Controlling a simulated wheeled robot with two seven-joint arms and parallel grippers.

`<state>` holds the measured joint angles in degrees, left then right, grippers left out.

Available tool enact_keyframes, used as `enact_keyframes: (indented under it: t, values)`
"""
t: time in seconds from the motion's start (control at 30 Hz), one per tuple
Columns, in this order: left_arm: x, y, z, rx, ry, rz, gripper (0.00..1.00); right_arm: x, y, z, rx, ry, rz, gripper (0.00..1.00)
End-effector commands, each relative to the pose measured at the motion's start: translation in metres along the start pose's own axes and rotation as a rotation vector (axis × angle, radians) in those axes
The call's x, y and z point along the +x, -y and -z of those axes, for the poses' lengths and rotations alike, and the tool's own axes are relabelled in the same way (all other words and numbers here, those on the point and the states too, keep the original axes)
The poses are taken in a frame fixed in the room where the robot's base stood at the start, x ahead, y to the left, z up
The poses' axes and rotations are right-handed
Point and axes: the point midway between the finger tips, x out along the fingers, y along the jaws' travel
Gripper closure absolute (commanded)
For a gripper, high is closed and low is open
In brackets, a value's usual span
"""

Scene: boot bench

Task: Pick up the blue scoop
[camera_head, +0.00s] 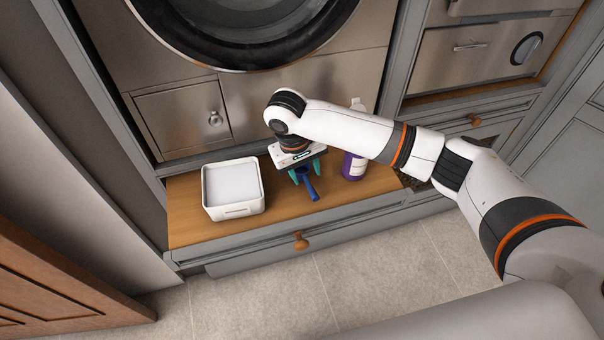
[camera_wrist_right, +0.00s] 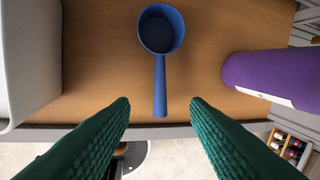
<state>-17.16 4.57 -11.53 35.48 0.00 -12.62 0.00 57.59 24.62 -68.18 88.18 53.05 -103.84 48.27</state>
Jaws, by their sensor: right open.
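The blue scoop (camera_head: 309,186) lies on the wooden bench top, between a white bin and a purple bottle. In the right wrist view the scoop (camera_wrist_right: 160,72) has its round cup at the top and its handle pointing down the picture. My right gripper (camera_head: 306,177) is over the scoop with its jaws pointing down. In the right wrist view its green fingers (camera_wrist_right: 160,102) are spread wide, one on each side of the handle's line, with nothing between them touching. My left gripper is not in the head view.
The white bin (camera_head: 236,212) stands left of the scoop. The purple bottle (camera_head: 353,167) stands to the right, partly behind my arm. The wooden bench top (camera_head: 185,208) ends at a front edge above a drawer with a round knob (camera_head: 300,241).

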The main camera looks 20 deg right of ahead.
Motion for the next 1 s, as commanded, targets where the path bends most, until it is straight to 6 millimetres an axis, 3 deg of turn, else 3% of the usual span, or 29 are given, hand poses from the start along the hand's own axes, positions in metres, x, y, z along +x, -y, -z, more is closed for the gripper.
enact_keyframes:
  t: [0.27,0.53,0.83,0.87,1.0]
  values:
    - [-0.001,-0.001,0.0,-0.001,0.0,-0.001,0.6,0.024,0.001,0.0,0.0,0.0,0.001,0.57]
    - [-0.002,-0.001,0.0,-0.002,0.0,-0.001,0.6,0.063,0.001,0.0,0.0,0.001,0.001,0.57]
    - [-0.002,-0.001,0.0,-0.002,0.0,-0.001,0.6,0.07,0.001,0.0,-0.002,0.003,0.0,0.57]
    - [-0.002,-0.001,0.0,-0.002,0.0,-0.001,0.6,0.07,0.001,0.0,-0.002,0.003,-0.001,0.59]
    - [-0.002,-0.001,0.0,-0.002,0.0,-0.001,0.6,0.07,0.001,0.0,-0.002,0.003,-0.001,0.82]
